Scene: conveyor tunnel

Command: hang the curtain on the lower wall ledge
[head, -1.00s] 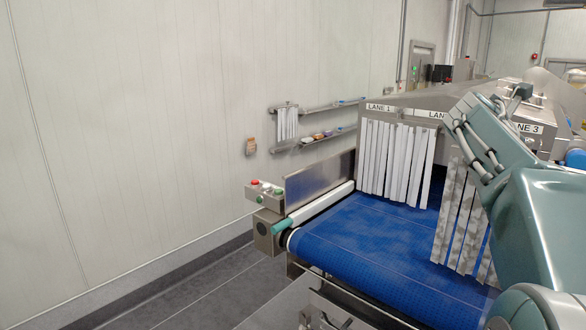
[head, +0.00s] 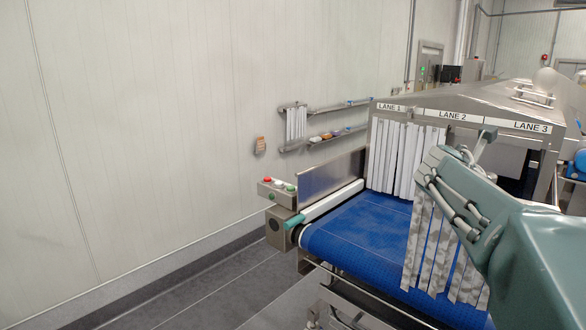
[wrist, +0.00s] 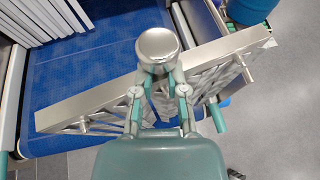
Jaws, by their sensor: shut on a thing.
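In the wrist view my gripper (wrist: 157,88) is shut on the round metal knob at the middle of the curtain's header bar (wrist: 75,108). The bar lies tilted across the picture, with short pegs on its near side. The lower wall ledge (head: 294,146) is on the far wall, left of the tunnel, well away from the curtain. Several small bowl-like items stand along its middle and right.
The upper ledge (head: 335,107) carries a clean white curtain (head: 296,123) at its left end. The blue conveyor (head: 352,235), its side plate (head: 328,180) and a button box (head: 277,190) stand between me and the ledges. White strips (head: 393,155) hang in lane 1. Floor at left is clear.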

